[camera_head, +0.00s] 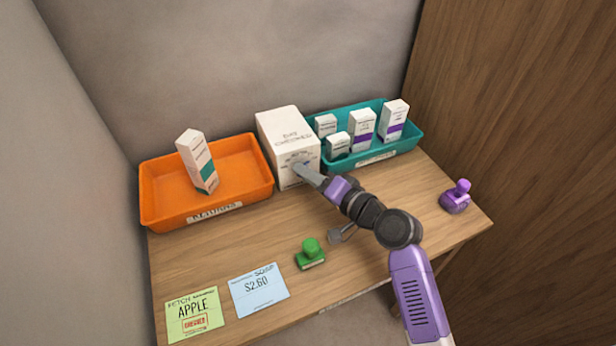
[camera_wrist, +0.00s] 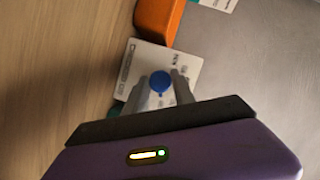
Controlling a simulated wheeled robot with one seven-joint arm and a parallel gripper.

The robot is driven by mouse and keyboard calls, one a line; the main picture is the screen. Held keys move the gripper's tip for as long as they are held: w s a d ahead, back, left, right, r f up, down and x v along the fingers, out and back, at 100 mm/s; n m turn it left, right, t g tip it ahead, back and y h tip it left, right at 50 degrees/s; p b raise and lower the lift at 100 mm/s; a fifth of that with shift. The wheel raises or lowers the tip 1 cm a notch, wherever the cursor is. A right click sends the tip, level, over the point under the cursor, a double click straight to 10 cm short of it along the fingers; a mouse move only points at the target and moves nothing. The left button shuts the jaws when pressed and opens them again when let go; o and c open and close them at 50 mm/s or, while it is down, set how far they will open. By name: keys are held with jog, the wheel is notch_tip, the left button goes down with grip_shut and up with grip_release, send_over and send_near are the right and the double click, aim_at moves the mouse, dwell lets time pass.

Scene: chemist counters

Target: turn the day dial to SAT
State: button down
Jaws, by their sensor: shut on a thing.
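The white box with the day dial (camera_head: 287,136) stands at the back of the counter, between two trays. Its front face shows in the wrist view (camera_wrist: 135,73) with printed lettering around a round blue knob (camera_wrist: 160,81). My gripper (camera_head: 302,170) reaches the front of this box. In the wrist view its two fingers (camera_wrist: 165,88) are on either side of the blue knob, shut on it. In the head view the knob is hidden behind my gripper. The day labels are too small and blurred to read, so I cannot tell which day the dial points to.
An orange tray (camera_head: 151,212) with one carton (camera_head: 197,160) is left of the box; a teal tray (camera_head: 398,147) with several cartons is right. A green stamp (camera_head: 311,250), purple stamp (camera_head: 456,197), green card (camera_head: 194,314) and blue card (camera_head: 258,290) lie nearer. Bare counter (camera_head: 245,240) lies between.

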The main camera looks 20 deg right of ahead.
dwell(0.4)
jog(key=c, duration=1.1)
grip_release()
jog(key=v, duration=0.7)
jog(key=shift+s+f+b, duration=0.1)
jog(key=shift+s+b, duration=0.05)
jog(key=shift+b, duration=0.2)
jog(key=shift+s+d, duration=0.1)
jog(key=shift+s, duration=0.15)
